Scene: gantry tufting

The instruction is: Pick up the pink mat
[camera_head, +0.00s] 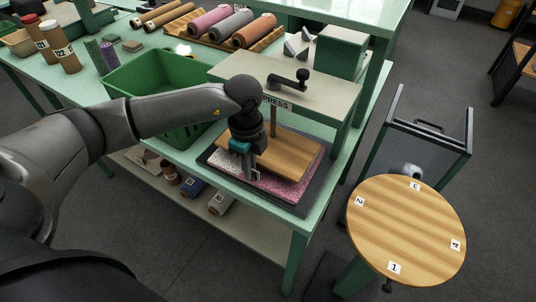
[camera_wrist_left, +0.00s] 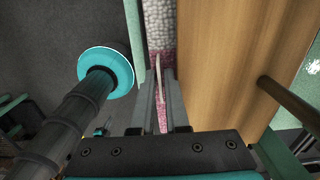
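The pink mat (camera_head: 272,186) lies flat in the dark tray of the press, partly under a wooden plate (camera_head: 268,150). It is speckled, pink on the right and whitish at the left. My left gripper (camera_head: 249,173) points down over the mat's front part, beside the plate's edge. In the left wrist view its two fingers (camera_wrist_left: 161,100) stand a narrow gap apart. The pink mat (camera_wrist_left: 161,57) shows behind them, and a thin pale strip (camera_wrist_left: 158,78) stands between them. I cannot tell what the strip is; it does not appear clamped. My right gripper is out of view.
The press top (camera_head: 285,84) hangs over the plate. A green bin (camera_head: 150,72) stands left of it, behind my left arm. A round numbered wooden table (camera_head: 405,230) stands at the right. Rolls (camera_head: 210,22) lie at the back. A shelf (camera_head: 250,228) is below.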

